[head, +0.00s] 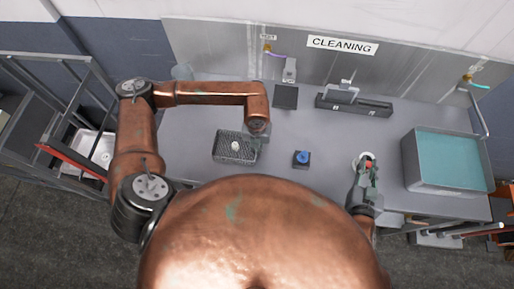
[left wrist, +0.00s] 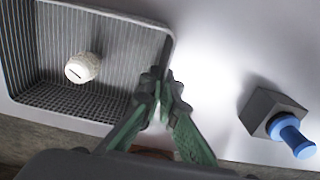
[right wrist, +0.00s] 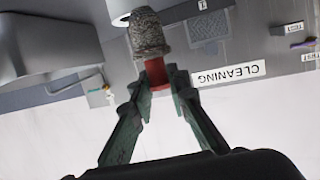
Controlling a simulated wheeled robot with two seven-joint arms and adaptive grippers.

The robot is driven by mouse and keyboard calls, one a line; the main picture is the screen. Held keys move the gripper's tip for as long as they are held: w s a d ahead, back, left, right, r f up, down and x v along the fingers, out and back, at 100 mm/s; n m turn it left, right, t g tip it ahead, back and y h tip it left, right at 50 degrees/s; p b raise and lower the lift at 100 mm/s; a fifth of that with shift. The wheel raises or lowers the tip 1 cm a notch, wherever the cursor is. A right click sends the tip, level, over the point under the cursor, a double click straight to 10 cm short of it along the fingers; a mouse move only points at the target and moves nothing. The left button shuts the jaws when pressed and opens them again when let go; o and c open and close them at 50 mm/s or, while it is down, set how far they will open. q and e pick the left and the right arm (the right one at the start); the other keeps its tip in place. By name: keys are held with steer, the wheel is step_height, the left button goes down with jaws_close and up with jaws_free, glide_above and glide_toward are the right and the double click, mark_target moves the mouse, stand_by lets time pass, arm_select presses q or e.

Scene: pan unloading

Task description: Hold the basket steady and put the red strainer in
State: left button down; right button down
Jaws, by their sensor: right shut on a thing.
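The dark wire basket (head: 222,156) sits on the counter left of centre, with a pale round item in it; the left wrist view shows the basket (left wrist: 100,22) too. My left gripper (head: 257,136) is at the basket's right wall. In the left wrist view its fingertips (left wrist: 161,86) are close together at the rim; whether they pinch it is unclear. My right gripper (right wrist: 154,80) is shut on the red strainer (right wrist: 157,73), which has a grey, rough-textured end. In the head view the right gripper (head: 367,172) is right of centre, beside a white round thing (head: 357,158).
A blue-knobbed item (head: 302,157) on a dark block stands between my grippers. A large grey tub (head: 447,184) with teal contents is at the right. A dark long box (head: 355,105) and a dark square pad (head: 286,97) lie at the back. The counter between is mostly clear.

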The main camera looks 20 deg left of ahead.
arm_select(q)
steer(key=c, duration=2.1)
jaws_free()
steer(key=shift+r, duration=0.1)
step_height(320, 180, up, 12)
steer(key=shift+f, duration=0.1)
arm_select(e)
steer(key=shift+r, duration=0.1)
